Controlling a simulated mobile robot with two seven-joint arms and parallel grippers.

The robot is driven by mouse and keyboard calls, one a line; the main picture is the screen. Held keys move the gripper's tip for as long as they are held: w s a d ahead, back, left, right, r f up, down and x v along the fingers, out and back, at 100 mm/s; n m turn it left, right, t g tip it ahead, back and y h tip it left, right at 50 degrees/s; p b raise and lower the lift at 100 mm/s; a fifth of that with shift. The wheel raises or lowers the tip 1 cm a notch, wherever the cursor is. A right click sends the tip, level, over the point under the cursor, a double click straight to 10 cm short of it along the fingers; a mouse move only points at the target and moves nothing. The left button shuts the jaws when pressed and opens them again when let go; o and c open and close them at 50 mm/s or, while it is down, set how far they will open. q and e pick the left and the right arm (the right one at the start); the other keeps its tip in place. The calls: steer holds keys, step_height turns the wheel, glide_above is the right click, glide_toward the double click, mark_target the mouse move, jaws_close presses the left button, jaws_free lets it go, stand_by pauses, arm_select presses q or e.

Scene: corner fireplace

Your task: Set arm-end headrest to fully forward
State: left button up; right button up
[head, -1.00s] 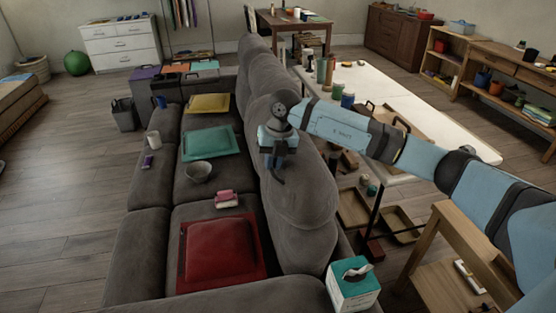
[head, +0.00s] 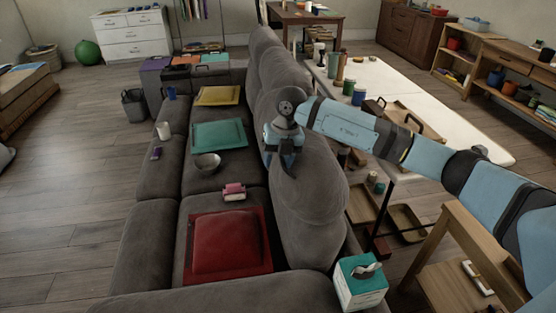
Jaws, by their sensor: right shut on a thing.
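The grey sofa (head: 142,240) runs away from me, with a row of rounded grey headrests along the top of its back. The arm-end headrest (head: 316,195) is the nearest one, close to the sofa arm with the tissue box. My right gripper (head: 287,168) points down at the far, seat-side part of this headrest and is shut on it. Its fingertips are small and partly lost against the grey cloth, so the exact grip is hard to see. I cannot tell the headrest's exact tilt. My left gripper is out of view.
A tissue box (head: 360,283) stands on the near sofa arm. On the seats lie a red cushion (head: 230,245), a pink item (head: 234,191), a bowl (head: 207,163) and a teal cushion (head: 219,136). A white table (head: 440,132) with jars stands behind the sofa, under my right arm.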

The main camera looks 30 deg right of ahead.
steer(key=shift+w+r, duration=0.15)
steer(key=shift+r, duration=0.6)
step_height(320, 180, up, 12)
steer(key=s+d, duration=0.1)
steer(key=d, duration=0.1)
steer(key=shift+d+b, duration=0.2)
steer(key=shift+b, duration=0.15)
steer(key=shift+s, duration=0.1)
